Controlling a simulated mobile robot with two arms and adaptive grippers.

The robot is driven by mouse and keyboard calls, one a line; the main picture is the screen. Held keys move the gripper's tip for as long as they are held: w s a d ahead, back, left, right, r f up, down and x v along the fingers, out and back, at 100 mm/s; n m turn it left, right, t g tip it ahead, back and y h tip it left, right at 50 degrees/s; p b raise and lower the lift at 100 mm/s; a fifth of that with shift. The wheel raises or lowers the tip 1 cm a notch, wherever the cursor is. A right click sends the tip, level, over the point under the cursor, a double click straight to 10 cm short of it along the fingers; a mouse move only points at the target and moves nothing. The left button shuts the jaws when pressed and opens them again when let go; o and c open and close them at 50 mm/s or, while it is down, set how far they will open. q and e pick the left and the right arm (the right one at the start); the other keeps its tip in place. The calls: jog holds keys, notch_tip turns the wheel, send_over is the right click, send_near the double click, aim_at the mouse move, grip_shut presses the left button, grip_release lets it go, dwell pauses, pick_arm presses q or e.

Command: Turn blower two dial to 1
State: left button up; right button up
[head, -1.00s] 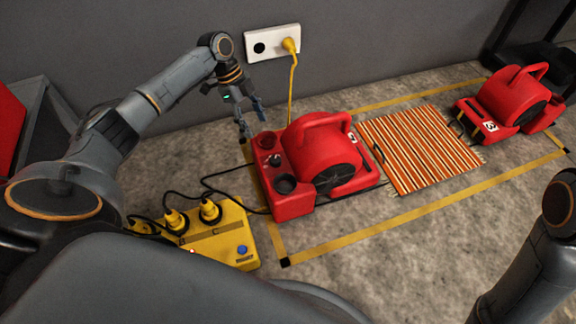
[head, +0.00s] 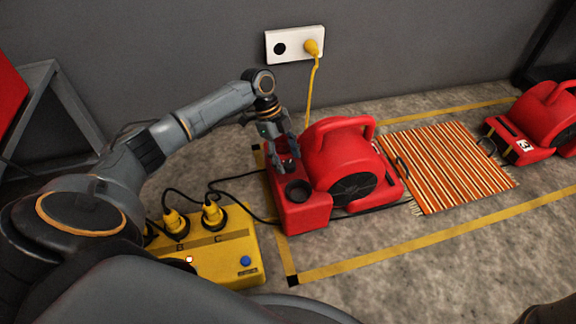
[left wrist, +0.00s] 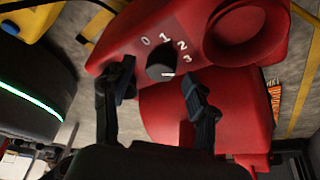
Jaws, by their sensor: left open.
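The near red blower (head: 345,150) stands on the floor, with its control panel on its left side. In the left wrist view, its black dial (left wrist: 160,66) sits on the red panel beside the printed marks 0, 1, 2 and 3. A short white mark shows on the dial's lower right edge; I cannot tell the setting from it. My left gripper (head: 284,160) is over this panel. In the left wrist view, its open fingers (left wrist: 158,92) are on either side of the dial and hold nothing. In the head view the gripper largely hides the dial. My right gripper is out of view.
A yellow power box (head: 215,252) with plugs and cables stands left of the blower. A striped rug (head: 445,165) lies to the right, before another red blower marked 3 (head: 540,125). A wall outlet (head: 283,48) with a yellow plug is behind.

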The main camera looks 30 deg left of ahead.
pick_arm(q)
jog(key=shift+d+f, duration=0.2)
jog(key=shift+f, duration=0.3)
